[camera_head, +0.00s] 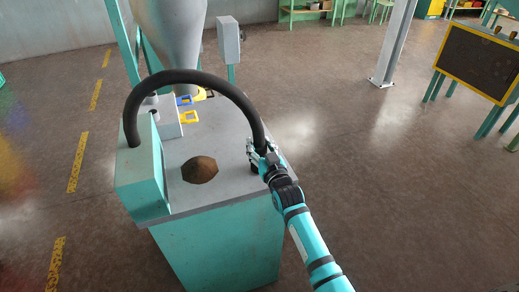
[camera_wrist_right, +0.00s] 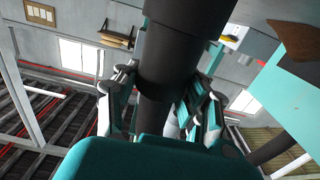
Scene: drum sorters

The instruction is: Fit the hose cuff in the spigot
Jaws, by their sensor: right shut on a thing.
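A thick black hose (camera_head: 203,76) arches over the grey-topped table. Its left end goes down at the teal box on the table's left edge. Its right end comes down into my right gripper (camera_head: 262,153). In the right wrist view, the fingers of my right gripper (camera_wrist_right: 165,90) are closed on both sides of a wide dark cuff (camera_wrist_right: 178,48) at the hose end. The gripper is at the table's right side. A short grey upright stub (camera_head: 155,116) stands by the teal box and may be the spigot; I cannot tell for certain. My left gripper is not in view.
A brown mound (camera_head: 200,169) lies on the table top (camera_head: 225,150). The teal box (camera_head: 143,182) stands at the left edge. Yellow and blue handles (camera_head: 188,117) sit at the back below a grey hopper (camera_head: 175,40).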

